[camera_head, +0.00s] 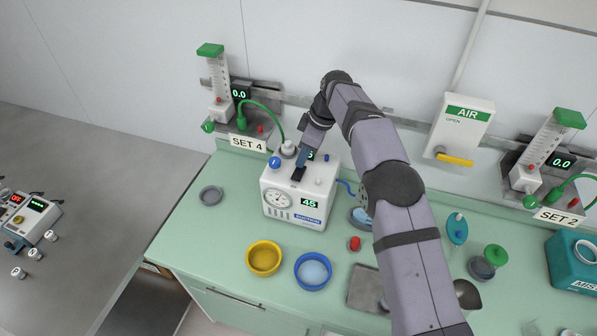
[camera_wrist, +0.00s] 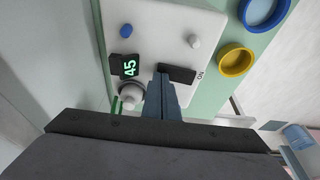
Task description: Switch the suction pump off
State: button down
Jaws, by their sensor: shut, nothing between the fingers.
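The suction pump (camera_head: 290,222) is a white box on the green counter, with a round gauge, a lit "45" display and a blue SUCTION label on its front. On its top is a black rocker switch (camera_head: 297,174). In the wrist view the switch (camera_wrist: 180,74) has "ON" printed by its right end, the end away from my fingers. My gripper (camera_head: 301,163) is shut and empty, pointing down at the switch. In the wrist view its fingertips (camera_wrist: 163,78) are at the switch's left end and hide part of it. I cannot tell whether they touch.
The pump top also bears a blue knob (camera_wrist: 126,31), a small white knob (camera_wrist: 194,41), a second green display (camera_wrist: 129,67) and a white round fitting (camera_wrist: 131,96). A yellow bowl (camera_head: 264,274) and a blue bowl (camera_head: 326,285) stand in front. Flowmeter SET 4 (camera_head: 219,90) is behind left.

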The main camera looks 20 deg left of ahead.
aim_at(305, 167)
jog(key=shift+r, duration=0.1)
notch_tip(305, 167, up, 5)
jog(key=p, duration=0.4)
jog(key=shift+r, duration=0.95)
jog(key=s+d+f+m+h+b, duration=0.1)
jog(key=s+d+m+b, duration=0.15)
jog(key=d, duration=0.45)
jog(key=s+d+f+m+b, duration=0.1)
jog(key=s+d+f+m, duration=0.2)
jog(key=d, duration=0.5)
jog(key=s+d+m+h+b, duration=0.1)
jog(key=s+d+m+b, duration=0.15)
jog(key=d+m, duration=0.35)
jog(key=s+d+f+m+b, duration=0.1)
jog(key=s+d+f+m, duration=0.1)
jog(key=s, duration=0.5)
jog(key=s+d+f+m+h+b, duration=0.1)
jog(key=s+d+f+m, duration=0.1)
jog(key=s+d+f, duration=0.2)
jog(key=s+d+f+m+b, duration=0.1)
jog(key=s+d+f+m, duration=0.1)
jog(key=s+d, duration=0.5)
jog(key=s+f, duration=0.1)
jog(key=s, duration=0.2)
jog(key=shift+s+d+f, duration=0.15)
jog(key=shift+s+d, duration=0.15)
